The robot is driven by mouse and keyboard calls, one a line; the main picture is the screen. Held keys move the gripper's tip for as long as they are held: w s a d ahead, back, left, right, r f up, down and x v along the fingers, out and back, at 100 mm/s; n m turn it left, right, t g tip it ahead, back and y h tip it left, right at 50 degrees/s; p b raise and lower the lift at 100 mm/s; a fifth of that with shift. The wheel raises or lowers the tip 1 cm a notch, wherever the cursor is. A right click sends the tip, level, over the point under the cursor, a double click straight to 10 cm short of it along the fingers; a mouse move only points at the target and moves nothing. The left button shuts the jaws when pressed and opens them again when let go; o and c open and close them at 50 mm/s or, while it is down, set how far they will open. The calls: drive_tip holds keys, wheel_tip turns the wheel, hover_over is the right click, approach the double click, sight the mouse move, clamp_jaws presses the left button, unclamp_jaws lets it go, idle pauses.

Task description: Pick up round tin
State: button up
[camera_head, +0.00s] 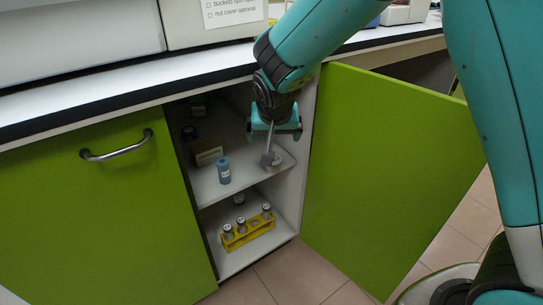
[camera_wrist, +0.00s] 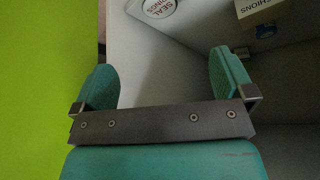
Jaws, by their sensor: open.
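A small round tin (camera_head: 277,161) sits on the upper shelf inside the open cabinet, near its right wall. In the wrist view the tin (camera_wrist: 159,7) shows a white lid with dark lettering reading SEAL and is cut off by the top edge. My gripper (camera_head: 275,132) is above the tin at the cabinet opening. In the wrist view its two teal fingers (camera_wrist: 164,76) are wide apart with nothing between them. A slim grey piece, which I cannot identify, partly covers the tin in the head view.
A blue bottle (camera_head: 223,171) and a cardboard box (camera_head: 208,155) stand left of the tin. A yellow rack (camera_head: 248,232) with several vials is on the lower shelf. The open green door (camera_head: 385,165) is close on the right, and the counter edge (camera_head: 130,98) runs above.

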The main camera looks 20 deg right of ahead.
drive_tip(key=b, duration=0.4)
hover_over(277, 166)
drive_tip(key=a, duration=0.1)
drive_tip(key=f, duration=1.1)
drive_tip(key=shift+w+a, duration=0.15)
drive_tip(key=shift+w, duration=0.1)
drive_tip(key=b+x, duration=0.2)
drive_tip(key=x, duration=0.3)
drive_tip(key=shift+f, duration=0.15)
drive_tip(key=c, duration=1)
